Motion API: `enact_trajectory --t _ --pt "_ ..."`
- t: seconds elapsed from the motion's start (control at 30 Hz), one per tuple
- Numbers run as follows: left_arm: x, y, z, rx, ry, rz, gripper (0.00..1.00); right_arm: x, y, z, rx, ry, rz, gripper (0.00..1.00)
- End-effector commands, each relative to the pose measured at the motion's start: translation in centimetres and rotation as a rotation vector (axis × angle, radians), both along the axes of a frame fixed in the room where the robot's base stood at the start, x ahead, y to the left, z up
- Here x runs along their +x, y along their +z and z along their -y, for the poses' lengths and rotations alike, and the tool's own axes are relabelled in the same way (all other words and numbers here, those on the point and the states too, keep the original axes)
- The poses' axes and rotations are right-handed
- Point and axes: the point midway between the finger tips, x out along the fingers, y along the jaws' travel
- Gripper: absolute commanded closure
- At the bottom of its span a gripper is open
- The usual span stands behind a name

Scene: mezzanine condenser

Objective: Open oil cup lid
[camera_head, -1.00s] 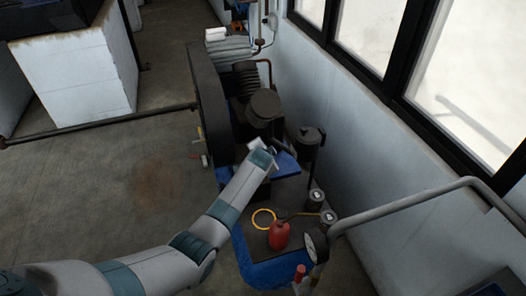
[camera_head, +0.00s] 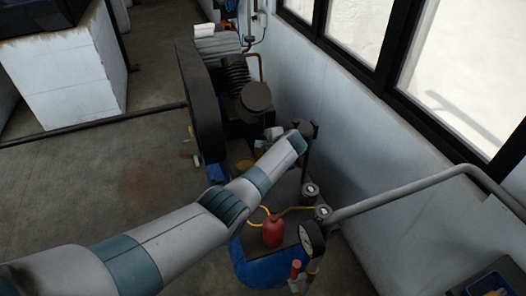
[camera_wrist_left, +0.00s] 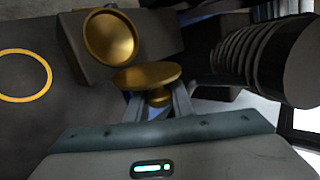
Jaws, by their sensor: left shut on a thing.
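In the left wrist view, my left gripper (camera_wrist_left: 157,104) is shut on the oil cup lid (camera_wrist_left: 147,75), a brass disc held by the small knob below it. The brass oil cup (camera_wrist_left: 108,38) stands just beyond, to the upper left, with its round mouth uncovered. The lid is off the mouth and beside it; the picture does not show clearly whether their rims touch. In the head view, my left arm reaches over the machine and its wrist hides most of the gripper. My right gripper is not in view.
A dark ribbed compressor cylinder (camera_head: 237,72) and large flywheel (camera_head: 198,105) stand near the arm. A red oil can (camera_head: 273,232), yellow ring (camera_wrist_left: 24,75) and pressure gauge (camera_head: 312,238) are on the near side. A grey pipe (camera_head: 410,196) runs at the right.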

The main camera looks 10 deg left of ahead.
Motion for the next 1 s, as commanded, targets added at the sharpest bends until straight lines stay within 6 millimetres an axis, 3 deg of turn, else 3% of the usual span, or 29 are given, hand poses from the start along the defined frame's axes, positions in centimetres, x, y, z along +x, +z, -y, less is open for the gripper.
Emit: enact_trajectory --t 0.37,0.4,0.47,1.0 --pt "0.07 0.06 0.03 0.005 -0.001 -0.002 1.0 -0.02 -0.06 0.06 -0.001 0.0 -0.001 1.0" --pt "0.08 0.06 0.04 0.005 -0.001 -0.002 0.74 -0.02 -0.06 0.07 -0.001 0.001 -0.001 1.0" --pt "0.07 0.05 0.04 0.004 -0.002 -0.002 0.62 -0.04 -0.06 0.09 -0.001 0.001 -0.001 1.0" --pt "-0.31 0.43 0.4 0.005 -0.001 -0.003 0.62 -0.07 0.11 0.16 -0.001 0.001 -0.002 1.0"
